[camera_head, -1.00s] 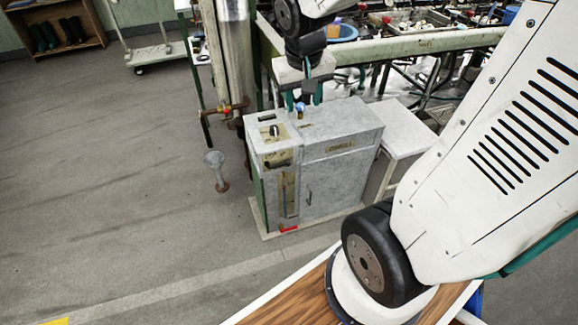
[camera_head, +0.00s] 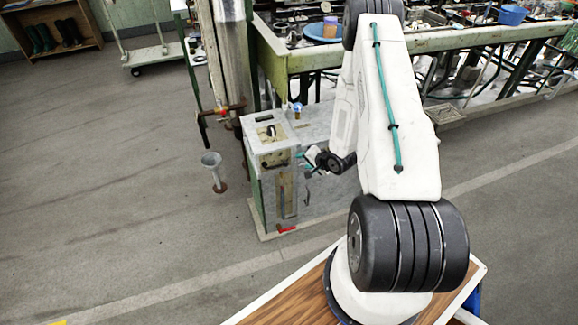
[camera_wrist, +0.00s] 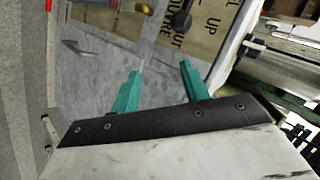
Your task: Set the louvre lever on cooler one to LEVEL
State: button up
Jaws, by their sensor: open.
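Cooler one (camera_head: 257,205) is the grey speckled cabinet left of my arm. The louvre lever's dark knob (camera_head: 278,159) sits on a tan plate (camera_head: 264,160) at the upper front. In the wrist view the black knob (camera_wrist: 181,20) lies at the top, on the tan plate (camera_wrist: 215,28) lettered UP, OUT and LOUVRE; a partly cut-off word ends in EL. My gripper (camera_wrist: 160,72) is open and empty, its two teal fingers apart and short of the knob. In the head view my gripper (camera_head: 309,162) is right of the knob, before the cooler's front.
A tan strip with a slot and a red piece (camera_head: 286,229) runs down the cooler's front. Another black lever (camera_head: 271,131) and a blue-topped fitting (camera_head: 297,108) are on top. A funnel-topped stand (camera_head: 213,168) is to the left. Floor in front is clear.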

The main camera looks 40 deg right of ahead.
jog(key=s+a+f+m+t+y, duration=0.2)
jog(key=s+a+m+t+y, duration=0.15)
jog(key=m+t, duration=0.4)
jog(key=x, duration=0.7)
jog(key=shift+w+a+h, duration=0.2)
jog(key=shift+a+h, duration=0.05)
jog(key=shift+h, duration=0.2)
grip_shut()
jog(key=shift+d, duration=0.15)
